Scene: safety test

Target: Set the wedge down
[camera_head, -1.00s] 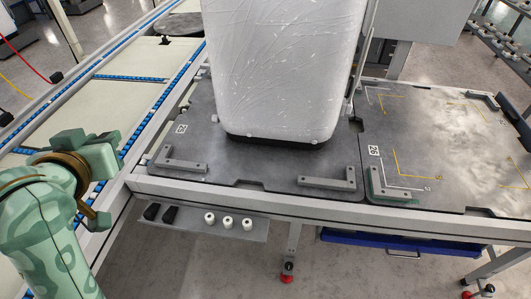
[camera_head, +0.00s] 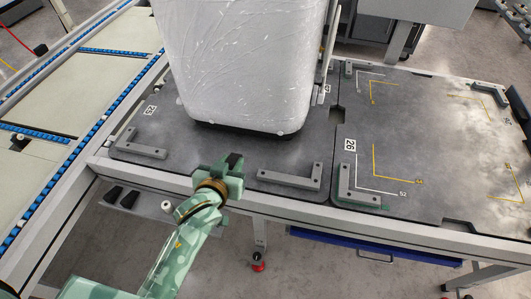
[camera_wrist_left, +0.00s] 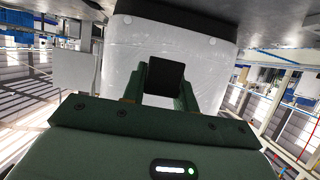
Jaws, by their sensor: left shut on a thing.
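My left gripper (camera_head: 230,170) is shut on a small black wedge (camera_head: 235,159). In the left wrist view the wedge (camera_wrist_left: 166,73) sits between the two green fingers of the gripper (camera_wrist_left: 163,88), with the white wrapped load behind it. In the head view the gripper appears over the front edge of the table, between two grey corner brackets. I cannot tell how high the wedge is above the surface, and the fingers partly hide it. Two more black wedges (camera_head: 121,196) lie on the small shelf below the front rail. My right gripper is not in view.
The tall wrapped load (camera_head: 245,60) stands on the dark table plate (camera_head: 215,150). Grey brackets (camera_head: 292,178) (camera_head: 139,147) stand up near the front edge. The right plate (camera_head: 415,140) is bare, with yellow and white corner marks. A conveyor (camera_head: 60,100) runs along the left.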

